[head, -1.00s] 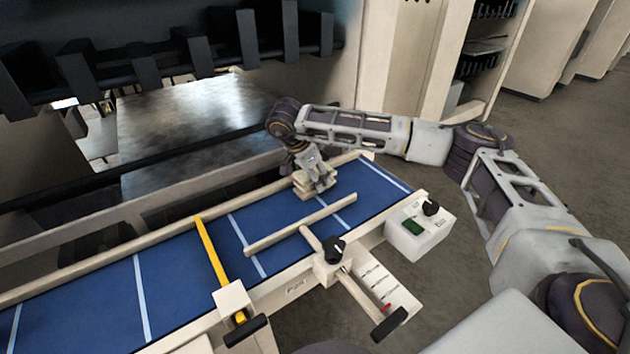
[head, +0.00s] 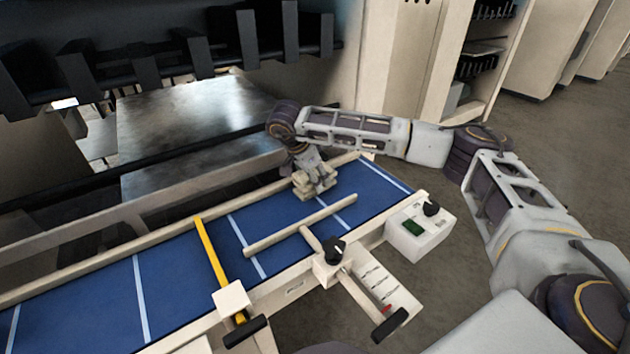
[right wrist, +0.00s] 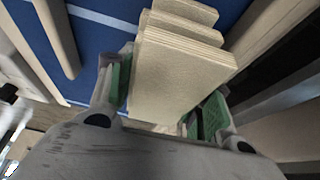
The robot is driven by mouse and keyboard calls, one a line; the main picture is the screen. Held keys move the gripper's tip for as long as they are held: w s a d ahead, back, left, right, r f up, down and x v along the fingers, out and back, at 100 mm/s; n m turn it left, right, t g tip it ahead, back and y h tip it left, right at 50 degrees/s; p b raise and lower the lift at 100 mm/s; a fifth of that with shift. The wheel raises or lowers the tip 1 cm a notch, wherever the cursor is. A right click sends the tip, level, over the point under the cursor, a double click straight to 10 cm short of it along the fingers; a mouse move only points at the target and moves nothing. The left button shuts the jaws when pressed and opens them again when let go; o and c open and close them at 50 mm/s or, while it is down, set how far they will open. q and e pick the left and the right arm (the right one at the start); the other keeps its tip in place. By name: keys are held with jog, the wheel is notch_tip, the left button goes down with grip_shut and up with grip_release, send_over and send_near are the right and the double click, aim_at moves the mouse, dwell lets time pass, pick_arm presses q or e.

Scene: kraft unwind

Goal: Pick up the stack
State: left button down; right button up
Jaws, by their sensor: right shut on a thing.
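The stack (right wrist: 180,70) is a pile of flat tan pieces with stepped edges. In the right wrist view it sits between the green-padded fingers of my right gripper (right wrist: 160,105), which is shut on it. In the head view the stack (head: 312,190) shows small and partly hidden under my right gripper (head: 313,178), over the far part of the blue belt (head: 185,265). I cannot tell whether it touches the belt. My left gripper is not in view.
A beige guide bar (head: 300,224) lies across the belt in front of the stack, with a black knob (head: 334,247) on its mount. A yellow bar (head: 211,252) crosses the belt to the left. A control box (head: 420,228) stands at the right edge. A metal plate (head: 190,120) lies behind.

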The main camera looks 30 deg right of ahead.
aim_at(315, 171)
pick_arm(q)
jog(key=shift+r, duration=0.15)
pick_arm(e)
jog(key=shift+r, duration=0.2)
jog(key=shift+r, duration=0.25)
notch_tip(315, 171, up, 8)
jog(key=shift+r+b, duration=0.1)
jog(key=shift+b, duration=0.4)
jog(key=shift+r, duration=0.55)
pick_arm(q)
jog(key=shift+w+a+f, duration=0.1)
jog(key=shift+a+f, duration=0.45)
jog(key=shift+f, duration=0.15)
pick_arm(e)
jog(key=shift+r, duration=0.2)
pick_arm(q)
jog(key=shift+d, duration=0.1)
pick_arm(e)
jog(key=shift+f, duration=0.1)
